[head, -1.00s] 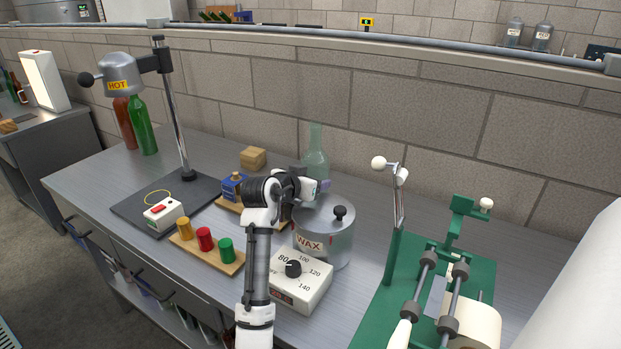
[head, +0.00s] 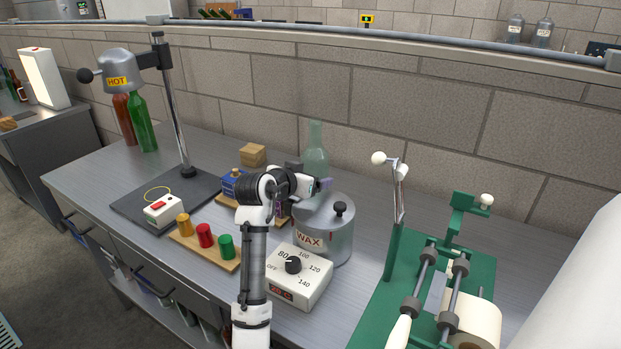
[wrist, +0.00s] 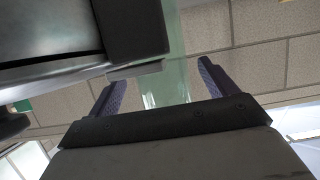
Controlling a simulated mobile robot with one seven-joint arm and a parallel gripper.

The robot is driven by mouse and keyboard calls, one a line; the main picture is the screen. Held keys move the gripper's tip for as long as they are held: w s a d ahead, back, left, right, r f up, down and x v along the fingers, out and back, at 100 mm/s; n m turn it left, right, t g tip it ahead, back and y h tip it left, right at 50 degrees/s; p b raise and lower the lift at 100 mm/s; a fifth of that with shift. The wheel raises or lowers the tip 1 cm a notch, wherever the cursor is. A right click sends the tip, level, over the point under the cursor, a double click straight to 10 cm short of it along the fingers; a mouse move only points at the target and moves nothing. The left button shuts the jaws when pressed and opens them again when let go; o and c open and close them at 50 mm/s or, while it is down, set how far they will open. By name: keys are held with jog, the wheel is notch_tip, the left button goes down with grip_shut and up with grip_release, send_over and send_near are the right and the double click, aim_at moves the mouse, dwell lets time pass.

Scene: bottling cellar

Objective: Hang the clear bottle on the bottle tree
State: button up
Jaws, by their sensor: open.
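The clear bottle (head: 316,150), pale green glass, stands upright on the bench behind the wax pot, its lower part hidden by my arm and the pot. My gripper (head: 322,184) is at the bottle's near side, just left of the wax pot's lid. In the wrist view my gripper (wrist: 155,85) is open, and the clear bottle (wrist: 172,75) shows between and beyond its two fingers. I cannot tell whether a finger touches the glass. No bottle tree is recognisable in either view.
The wax pot (head: 325,236) stands close to my gripper, with a dial box (head: 299,280) in front. Left are a wooden rack of coloured pieces (head: 205,250), a hot-head stand (head: 176,120) and a green bottle (head: 143,122). A green labelling machine (head: 370,310) stands right.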

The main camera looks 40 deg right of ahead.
jog(key=b+v, duration=0.2)
jog(key=v, duration=0.8)
jog(key=shift+s+a, duration=0.15)
